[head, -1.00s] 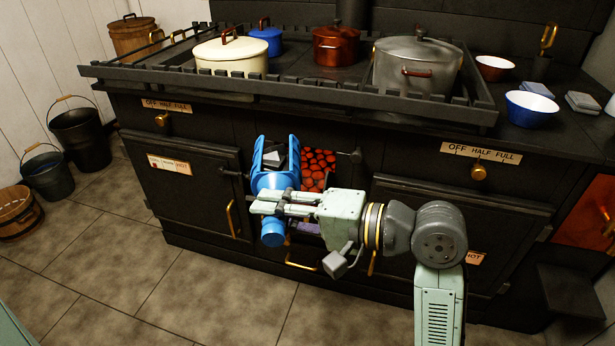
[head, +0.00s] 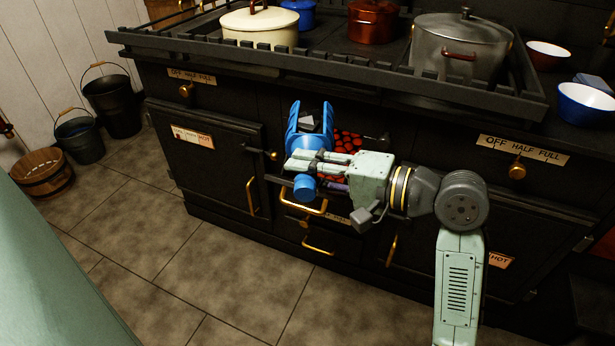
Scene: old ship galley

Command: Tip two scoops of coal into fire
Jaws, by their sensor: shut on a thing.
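My gripper (head: 305,162) is shut on the handle of a blue scoop (head: 312,137) in the head view. The scoop points away from me toward the stove, and a grey-black lump of coal (head: 308,123) shows in it. The fire (head: 347,143), a bed of glowing red coals, shows in an opening in the stove front just right of the scoop. My gripper and the scoop hide part of the opening. I cannot tell whether the scoop's front end is inside it.
The black stove (head: 228,110) has closed oven doors and brass handles. A railing edges its top, where a cream pot (head: 259,27) and a steel pot (head: 460,45) stand. Black buckets (head: 112,104) and a wooden tub (head: 44,174) stand at left. Floor in front is clear.

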